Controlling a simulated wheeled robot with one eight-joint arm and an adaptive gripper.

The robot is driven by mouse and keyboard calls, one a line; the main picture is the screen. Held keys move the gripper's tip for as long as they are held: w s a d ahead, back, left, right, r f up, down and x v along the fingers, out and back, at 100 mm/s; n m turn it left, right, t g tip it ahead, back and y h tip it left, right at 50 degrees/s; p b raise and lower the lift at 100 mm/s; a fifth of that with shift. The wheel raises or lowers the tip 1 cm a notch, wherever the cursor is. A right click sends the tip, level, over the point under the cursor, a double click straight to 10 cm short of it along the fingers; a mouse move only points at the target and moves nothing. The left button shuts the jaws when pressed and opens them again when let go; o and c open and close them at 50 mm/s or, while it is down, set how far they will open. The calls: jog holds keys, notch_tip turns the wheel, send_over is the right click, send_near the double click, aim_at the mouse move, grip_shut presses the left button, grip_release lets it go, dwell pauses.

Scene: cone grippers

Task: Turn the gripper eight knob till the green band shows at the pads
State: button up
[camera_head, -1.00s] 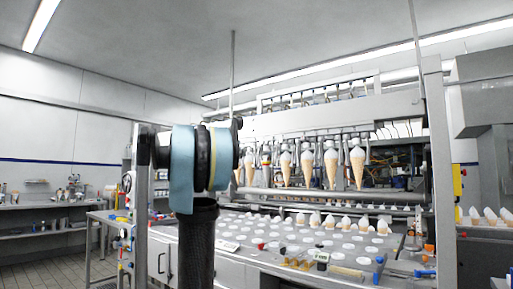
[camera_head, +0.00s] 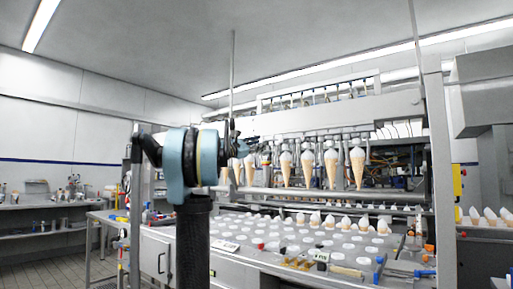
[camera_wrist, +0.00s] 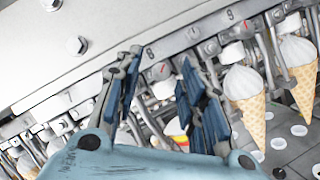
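In the wrist view my gripper (camera_wrist: 158,78) is open, its two blue-padded fingers apart and empty. A white knob (camera_wrist: 163,90) lies between the fingers in that picture, near the plate marked 8 (camera_wrist: 150,52); whether a finger touches it I cannot tell. A dial with a red mark (camera_wrist: 161,70) sits just above the knob. Lower between the fingers a yellow and red band (camera_wrist: 174,127) shows in part; I see no green there. In the head view my gripper (camera_head: 256,146) points at the row of cone grippers, and this station is mostly hidden behind it.
Cones hang close by on the right, one beside my right finger (camera_wrist: 245,92) and another beyond it (camera_wrist: 300,75). A grey rail (camera_wrist: 190,38) runs above. Below the cones in the head view is a tray (camera_head: 300,232) with round holes, several holding cones.

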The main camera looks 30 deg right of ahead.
grip_shut()
jog(key=shift+m+g, duration=0.4)
jog(key=shift+m, duration=0.3)
grip_release()
jog(key=w+v, duration=0.1)
jog(key=v, duration=1.1)
jog(key=shift+s, duration=0.4)
